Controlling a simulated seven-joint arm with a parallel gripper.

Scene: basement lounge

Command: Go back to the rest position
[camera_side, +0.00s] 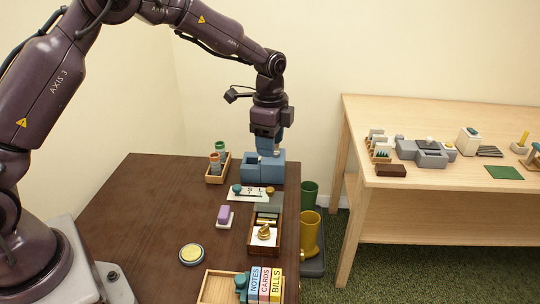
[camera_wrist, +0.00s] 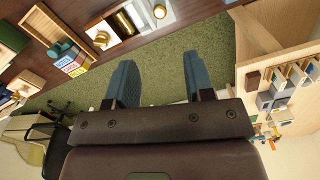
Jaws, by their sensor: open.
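My gripper (camera_side: 270,146) is at the far right part of the dark brown table (camera_side: 145,210), just above or in front of a blue-grey open box (camera_side: 254,172). The side view does not show clearly whether they touch. In the wrist view my gripper (camera_wrist: 158,72) has two blue fingers spread apart with nothing between them. Green carpet (camera_wrist: 205,45) shows beyond the fingers.
A wooden rack with rolls (camera_side: 217,168), a white card (camera_side: 248,194), a purple block (camera_side: 224,214), a wooden box with brass items (camera_side: 264,238), a round tin (camera_side: 191,254) and labelled boxes (camera_side: 264,284) are on the table. A pale table (camera_side: 440,117) stands right.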

